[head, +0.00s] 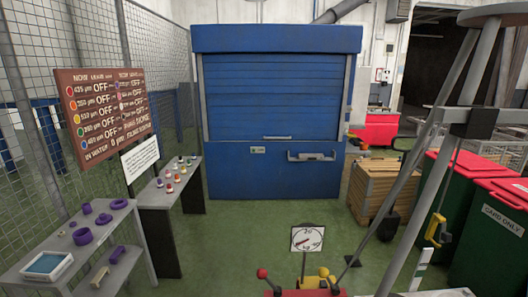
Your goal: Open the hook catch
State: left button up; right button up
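No part is clearly recognisable as the hook catch. A yellow hook-like piece (434,230) with dark parts hangs near the grey slanted legs at the right; I cannot tell if it is the catch or whether it is fastened. At the bottom centre a red unit (305,293) carries a yellow part (318,279) and levers with red knobs, one of them a red ball knob (262,273). A square white dial (307,238) stands above it on a thin post. Neither of my grippers shows in the head view.
A blue shuttered cabinet (275,175) stands at the back. Shelves with purple rings (82,236) and small coloured pieces line the left, by a mesh fence. A wooden crate (380,190) and bins with red lids (500,195) stand right. Green floor (240,235) is clear in the middle.

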aim_at(446, 236)
jog(key=z, duration=1.35)
